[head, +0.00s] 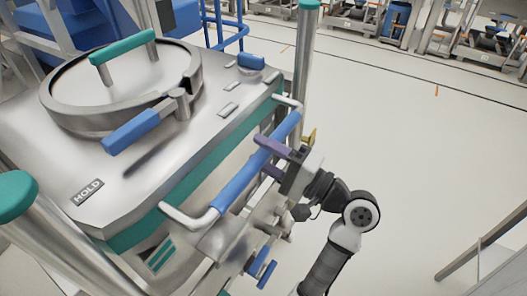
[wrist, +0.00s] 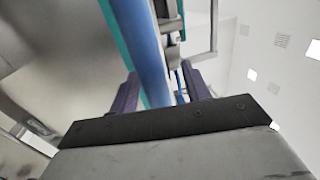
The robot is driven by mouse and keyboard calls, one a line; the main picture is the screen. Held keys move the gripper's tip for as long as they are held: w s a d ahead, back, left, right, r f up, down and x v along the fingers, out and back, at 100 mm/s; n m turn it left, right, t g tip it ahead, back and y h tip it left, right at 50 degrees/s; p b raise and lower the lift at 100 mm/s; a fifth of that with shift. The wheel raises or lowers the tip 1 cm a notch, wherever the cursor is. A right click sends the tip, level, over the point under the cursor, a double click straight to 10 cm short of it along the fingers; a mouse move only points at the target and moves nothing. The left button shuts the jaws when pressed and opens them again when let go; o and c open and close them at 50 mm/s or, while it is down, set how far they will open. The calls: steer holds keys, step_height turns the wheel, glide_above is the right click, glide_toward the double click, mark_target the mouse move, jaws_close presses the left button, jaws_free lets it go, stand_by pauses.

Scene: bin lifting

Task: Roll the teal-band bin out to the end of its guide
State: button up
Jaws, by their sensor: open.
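The bin (head: 194,176) is a steel box with a teal band under its top edge; the band also shows in the wrist view (wrist: 112,22). A push handle with a blue grip (head: 236,186) runs along its near side. My gripper (head: 266,157) is at the far half of this grip, its purple fingers open. In the wrist view, the blue grip (wrist: 148,45) passes between the two fingers (wrist: 158,82), nearer the left one. I cannot tell whether either finger touches it. The guide is not clearly visible.
The bin top carries a round lid (head: 130,82) with a teal handle and a blue-gripped latch (head: 131,131). Steel posts (head: 303,60) with teal caps stand at the corners. Open floor (head: 420,150) lies to the right. A metal frame (head: 485,255) stands at lower right.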

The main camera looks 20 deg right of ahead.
steer(key=b+v, duration=0.2)
steer(key=v, duration=1.1)
steer(key=shift+s+d, duration=0.15)
steer(key=shift+s, duration=0.05)
